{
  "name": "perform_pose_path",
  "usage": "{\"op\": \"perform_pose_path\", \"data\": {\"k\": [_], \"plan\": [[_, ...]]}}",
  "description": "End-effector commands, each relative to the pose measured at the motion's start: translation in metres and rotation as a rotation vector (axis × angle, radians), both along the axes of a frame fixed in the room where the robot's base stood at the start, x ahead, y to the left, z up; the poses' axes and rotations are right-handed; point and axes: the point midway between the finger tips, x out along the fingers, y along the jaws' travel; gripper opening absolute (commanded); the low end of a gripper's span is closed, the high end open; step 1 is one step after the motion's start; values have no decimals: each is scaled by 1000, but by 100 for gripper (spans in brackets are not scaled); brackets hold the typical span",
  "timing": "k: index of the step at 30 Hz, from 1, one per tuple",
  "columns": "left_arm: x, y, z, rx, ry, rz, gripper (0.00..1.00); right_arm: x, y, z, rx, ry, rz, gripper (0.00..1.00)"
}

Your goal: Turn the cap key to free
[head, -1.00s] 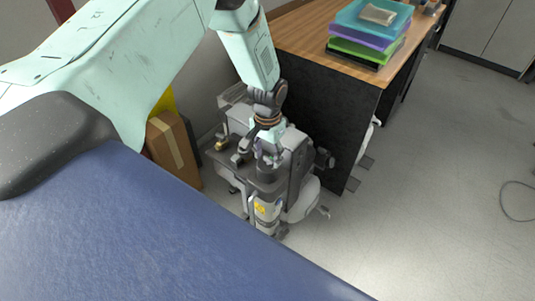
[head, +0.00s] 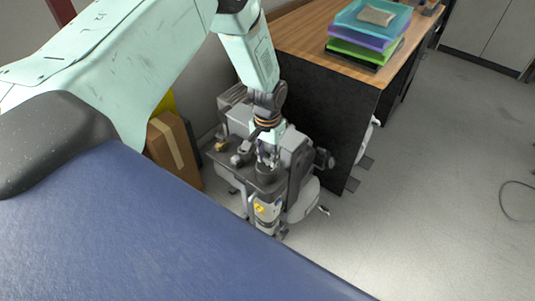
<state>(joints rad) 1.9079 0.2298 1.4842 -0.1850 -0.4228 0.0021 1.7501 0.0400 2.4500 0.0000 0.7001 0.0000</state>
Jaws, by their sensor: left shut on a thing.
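The dental compressor (head: 297,150) stands on the floor beside the desk, a grey and white unit with dark parts on top. My left gripper (head: 268,160) points down onto its top, at a dark round cap (head: 267,173). Its fingers are shut on the cap key, which is small and mostly hidden by the fingers. I cannot read the key's angle. A white canister with a yellow label (head: 262,210) is at the compressor's front. My right gripper is not in view.
A wooden desk (head: 305,35) with a black side panel stands close behind the compressor and holds stacked coloured trays (head: 368,28). A cardboard box (head: 172,150) is to the left. Open grey floor (head: 430,180) lies to the right, with a cable (head: 503,200).

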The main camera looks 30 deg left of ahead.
Motion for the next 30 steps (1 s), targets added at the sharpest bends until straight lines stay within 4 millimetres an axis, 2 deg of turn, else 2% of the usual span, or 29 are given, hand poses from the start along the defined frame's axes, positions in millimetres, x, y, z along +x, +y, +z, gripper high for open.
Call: {"op": "perform_pose_path", "data": {"k": [2,3,10,18,22,26,30], "plan": [[0,0,-1,0,0,0,0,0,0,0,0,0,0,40],[0,0,-1,0,0,-1,33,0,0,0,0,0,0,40],[0,0,-1,0,-1,-1,52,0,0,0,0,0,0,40],[0,0,0,0,-1,-1,53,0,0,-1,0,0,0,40],[1,0,8,-1,-3,0,53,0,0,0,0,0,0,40],[1,0,28,-1,-4,-2,53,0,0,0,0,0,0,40],[2,0,58,-1,-5,-1,53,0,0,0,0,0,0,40]]}}
